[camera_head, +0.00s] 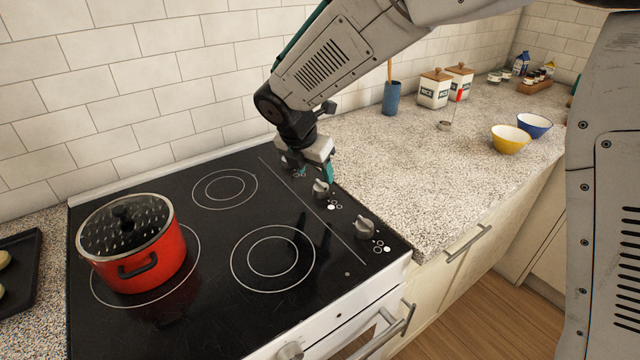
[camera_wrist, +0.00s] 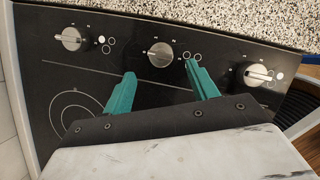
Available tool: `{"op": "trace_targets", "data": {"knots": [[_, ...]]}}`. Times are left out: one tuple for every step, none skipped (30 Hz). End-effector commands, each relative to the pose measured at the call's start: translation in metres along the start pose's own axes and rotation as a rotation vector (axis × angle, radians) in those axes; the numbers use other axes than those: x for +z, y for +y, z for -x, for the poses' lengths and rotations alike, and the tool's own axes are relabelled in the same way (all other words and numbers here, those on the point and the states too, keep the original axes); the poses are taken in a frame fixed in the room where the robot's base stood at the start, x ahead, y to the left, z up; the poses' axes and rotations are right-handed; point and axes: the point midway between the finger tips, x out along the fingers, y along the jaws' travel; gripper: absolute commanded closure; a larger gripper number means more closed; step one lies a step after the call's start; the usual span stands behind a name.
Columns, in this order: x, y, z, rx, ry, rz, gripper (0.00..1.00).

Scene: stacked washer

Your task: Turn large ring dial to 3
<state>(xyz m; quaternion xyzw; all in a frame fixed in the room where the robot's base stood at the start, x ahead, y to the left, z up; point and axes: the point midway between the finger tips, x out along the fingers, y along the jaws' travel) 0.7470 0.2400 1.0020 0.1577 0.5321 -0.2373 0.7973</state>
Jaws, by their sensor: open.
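Three silver dials sit in a row on the stove's black top: the front dial (camera_head: 364,228), the middle dial (camera_head: 321,187) and a rear dial (camera_head: 287,162) partly hidden by my gripper. The wrist view shows a left dial (camera_wrist: 70,39), a middle dial (camera_wrist: 160,54) and a right dial (camera_wrist: 257,75), each beside small ring icons. Which one is the large ring dial I cannot tell. My gripper (camera_wrist: 161,72) is open and empty. Its teal fingers lie on either side of the middle dial in the wrist view, apart from it. The dial numbers are too small to read.
A red pot (camera_head: 150,262) with a glass lid stands on the left burner. Two bare burners lie nearer the dials. The speckled counter (camera_head: 400,165) beside them is clear nearby. Farther back are a yellow bowl (camera_head: 509,139), a blue bowl (camera_head: 535,125), canisters and a blue cup (camera_head: 391,98).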

Motion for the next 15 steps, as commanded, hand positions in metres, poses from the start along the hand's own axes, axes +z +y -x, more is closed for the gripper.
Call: {"op": "trace_targets", "data": {"knots": [[0.000, -0.001, -0.009, -0.003, 0.001, -0.001, 0.42], [0.000, -0.002, -0.014, -0.004, 0.002, -0.002, 0.42], [0.000, -0.002, -0.021, -0.004, 0.002, -0.003, 0.42], [0.000, -0.002, -0.026, -0.004, 0.002, -0.003, 0.42], [0.000, -0.002, -0.031, -0.005, 0.002, -0.004, 0.42], [0.000, -0.002, -0.037, -0.004, 0.003, -0.003, 0.42], [0.000, -0.002, -0.042, -0.004, 0.002, -0.003, 0.42], [0.000, -0.002, -0.045, -0.004, 0.002, -0.003, 0.42], [0.000, -0.002, -0.050, -0.004, 0.001, -0.004, 0.42], [0.000, -0.002, -0.053, -0.003, 0.002, -0.005, 0.42], [0.000, -0.002, -0.055, -0.003, 0.002, -0.005, 0.42], [0.000, -0.002, -0.058, -0.003, 0.002, -0.005, 0.42], [0.000, -0.002, -0.059, -0.003, 0.002, -0.006, 0.42], [0.000, -0.002, -0.060, -0.003, 0.002, -0.006, 0.42], [0.000, -0.002, -0.061, -0.002, 0.002, -0.006, 0.42]]}}
